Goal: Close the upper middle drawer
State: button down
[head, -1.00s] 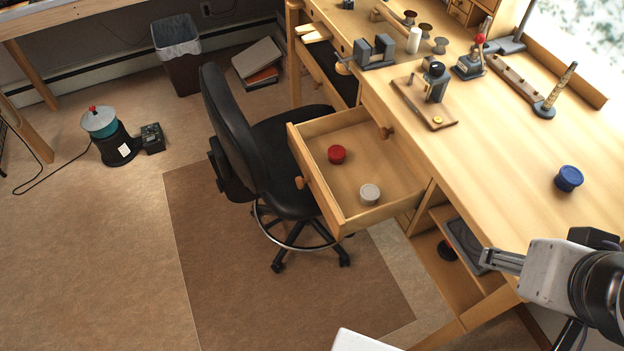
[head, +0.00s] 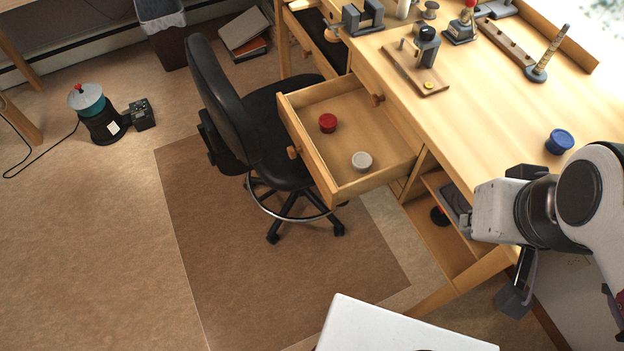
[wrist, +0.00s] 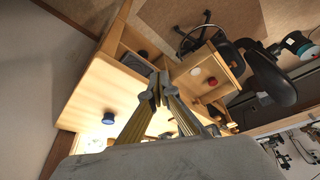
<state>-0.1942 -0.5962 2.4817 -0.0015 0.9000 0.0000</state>
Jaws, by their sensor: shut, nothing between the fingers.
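The wooden drawer (head: 333,176) stands pulled out from the workbench (head: 480,85), toward the office chair. A red round container (head: 328,123) and a pale grey one (head: 362,161) lie inside it. The drawer has a round wooden knob (head: 293,152) on its front. In the wrist view the open drawer (wrist: 188,83) shows beyond the fingers, to their right. My gripper (wrist: 157,82) is shut and empty, apart from the drawer. In the head view its fingers are hard to make out, with the wrist at the right beside the bench.
A black office chair (head: 222,110) stands close to the drawer's front. A blue container (head: 559,141) sits on the bench top, near my arm. Open shelves (head: 440,220) lie below the bench to the drawer's right.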

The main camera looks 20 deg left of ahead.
jog(key=w+a+f+n+h, duration=0.1)
jog(key=w+a+f+n, duration=0.1)
jog(key=a+f+n, duration=0.4)
jog(key=w+a+f+n+h, duration=0.1)
jog(key=w+a+f+n, duration=0.2)
jog(key=a+f+n, duration=0.3)
jog(key=w+a+f+n+h, duration=0.2)
jog(key=a+f+n, duration=0.4)
jog(key=a+n, duration=0.6)
jog(key=shift+w+a+f+n+g, duration=0.2)
jog(key=shift+w+a+n+g, duration=0.25)
jog(key=shift+a, duration=4.65)
jog(key=shift+f, duration=0.1)
jog(key=w+d+f, duration=0.5)
jog(key=f, duration=0.4)
jog(key=shift+w+d, duration=0.2)
jog(key=shift+d, duration=0.05)
